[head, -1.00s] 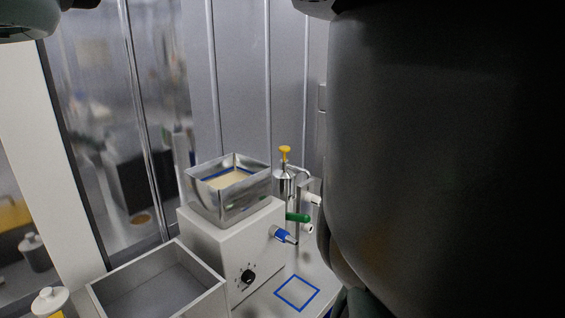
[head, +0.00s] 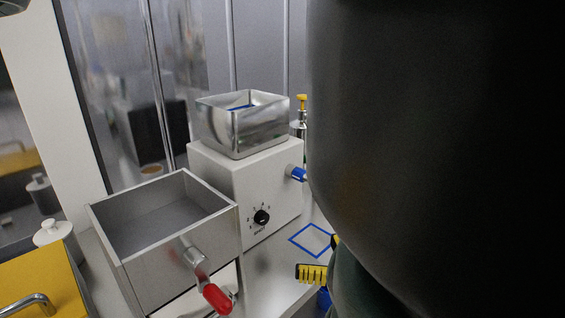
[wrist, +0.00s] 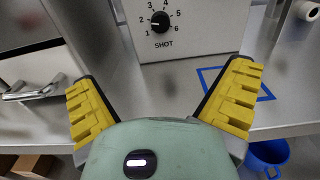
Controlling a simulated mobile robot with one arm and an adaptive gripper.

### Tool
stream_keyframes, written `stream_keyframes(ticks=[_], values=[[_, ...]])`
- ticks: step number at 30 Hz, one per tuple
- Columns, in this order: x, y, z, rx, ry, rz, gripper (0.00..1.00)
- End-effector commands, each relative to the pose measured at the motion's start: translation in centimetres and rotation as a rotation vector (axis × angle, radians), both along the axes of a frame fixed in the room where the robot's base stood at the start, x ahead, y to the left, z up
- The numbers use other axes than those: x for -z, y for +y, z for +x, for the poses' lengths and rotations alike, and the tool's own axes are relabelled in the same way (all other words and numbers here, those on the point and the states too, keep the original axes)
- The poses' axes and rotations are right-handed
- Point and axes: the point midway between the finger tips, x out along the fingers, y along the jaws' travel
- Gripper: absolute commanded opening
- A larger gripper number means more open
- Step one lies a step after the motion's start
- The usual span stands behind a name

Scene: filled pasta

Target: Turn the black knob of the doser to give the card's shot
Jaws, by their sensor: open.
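The doser is a white box (head: 270,185) with a steel hopper (head: 242,125) on top and a blue-tipped nozzle (head: 297,173) on its right side. Its black knob (head: 261,217) is on the front face and also shows in the wrist view (wrist: 160,21), over the word SHOT, inside a dial numbered 1 to 6. The knob's pointer is too small to read surely. My gripper (wrist: 165,105) is open and empty, its yellow pads apart, short of and below the knob. One yellow pad (head: 312,273) shows in the head view. The card is not seen.
A grey open-topped bin (head: 165,215) with a red-ended handle (head: 216,298) stands left of the doser. A blue square outline (head: 312,240) marks the counter to its right. A blue bucket (wrist: 266,160) is below. My arm hides the head view's right side.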

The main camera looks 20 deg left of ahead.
Motion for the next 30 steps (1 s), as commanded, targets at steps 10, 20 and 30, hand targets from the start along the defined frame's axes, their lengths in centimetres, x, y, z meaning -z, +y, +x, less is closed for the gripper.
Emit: stream_keyframes(ticks=[10, 20, 30], values=[[0.2, 5.6, 1.9, -0.004, 0.001, -0.002, 1.00], [0.1, 6.5, 2.2, -0.003, 0.001, -0.003, 1.00], [0.0, 5.7, 2.1, 0.002, 0.002, -0.003, 1.00]])
